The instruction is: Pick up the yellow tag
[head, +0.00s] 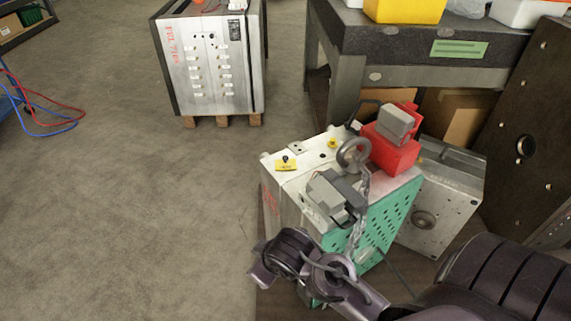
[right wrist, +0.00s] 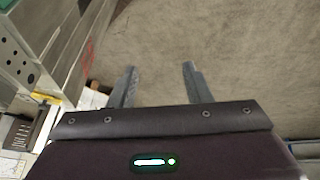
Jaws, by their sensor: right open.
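My left gripper is out of view.
A red block (head: 390,150), grey boxes (head: 328,195) and a ring with a chain (head: 353,152) crowd the mould's top. Another mould (head: 212,68) stands on wooden blocks behind. A dark table (head: 430,42) is at the back right.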

